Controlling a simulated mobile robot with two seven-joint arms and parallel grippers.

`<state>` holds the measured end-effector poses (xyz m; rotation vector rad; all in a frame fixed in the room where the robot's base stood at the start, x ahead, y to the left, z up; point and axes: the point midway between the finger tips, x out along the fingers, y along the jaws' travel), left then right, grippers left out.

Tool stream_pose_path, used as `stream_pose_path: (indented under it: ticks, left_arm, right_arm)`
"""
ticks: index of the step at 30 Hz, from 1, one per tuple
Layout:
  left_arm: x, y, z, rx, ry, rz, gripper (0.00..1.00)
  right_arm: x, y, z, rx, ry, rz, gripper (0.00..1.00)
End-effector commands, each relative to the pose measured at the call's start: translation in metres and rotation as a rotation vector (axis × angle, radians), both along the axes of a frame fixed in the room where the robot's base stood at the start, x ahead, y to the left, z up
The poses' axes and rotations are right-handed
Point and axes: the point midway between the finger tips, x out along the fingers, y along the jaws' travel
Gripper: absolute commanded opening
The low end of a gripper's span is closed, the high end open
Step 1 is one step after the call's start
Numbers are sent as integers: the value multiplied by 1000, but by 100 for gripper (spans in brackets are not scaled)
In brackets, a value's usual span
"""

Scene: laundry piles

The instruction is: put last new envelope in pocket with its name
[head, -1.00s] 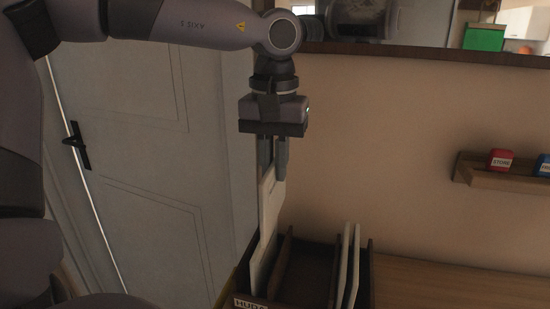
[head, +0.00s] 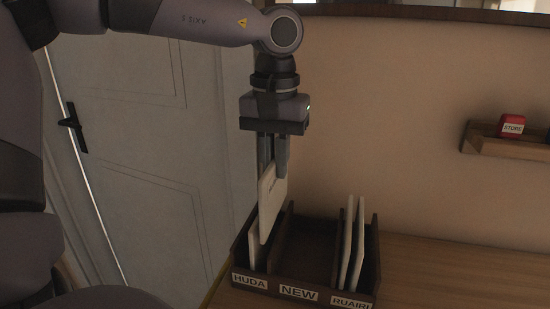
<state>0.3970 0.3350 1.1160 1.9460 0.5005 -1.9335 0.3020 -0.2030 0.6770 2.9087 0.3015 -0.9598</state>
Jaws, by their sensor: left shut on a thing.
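A wooden sorter (head: 320,291) with three labelled pockets, HUDA, NEW and RUAIRI, stands on the table. My left gripper (head: 272,165) is shut on the upper end of a white envelope (head: 269,205), which hangs upright over the HUDA pocket at the left. Its lower end reaches the pocket's opening; I cannot tell how deep. Another white envelope (head: 252,252) stands in the HUDA pocket, just left of the held one. The NEW pocket (head: 299,293) in the middle looks empty. Two white envelopes (head: 353,240) stand in the RUAIRI pocket. My right gripper is out of view.
A small wall shelf (head: 490,142) at the right holds a red block (head: 511,125) marked STORE. The wooden table (head: 450,275) is clear right of the sorter. A grey door (head: 140,190) is at the left, close behind the sorter.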

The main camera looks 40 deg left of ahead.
Motion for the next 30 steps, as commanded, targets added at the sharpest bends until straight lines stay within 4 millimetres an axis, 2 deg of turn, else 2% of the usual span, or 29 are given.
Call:
stream_pose_path:
  ticks: [1, 18, 24, 30]
  left_arm:
    - [0, 0, -8, 0, 0, 0, 0]
    - [0, 0, -53, -2, 1, -1, 0]
    - [0, 0, -63, 0, 1, 0, 0]
    - [0, 0, -64, -1, 2, 0, 0]
  right_arm:
    - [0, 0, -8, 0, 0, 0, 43]
    - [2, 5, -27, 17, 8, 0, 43]
    - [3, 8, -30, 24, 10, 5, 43]
    - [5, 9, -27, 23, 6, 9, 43]
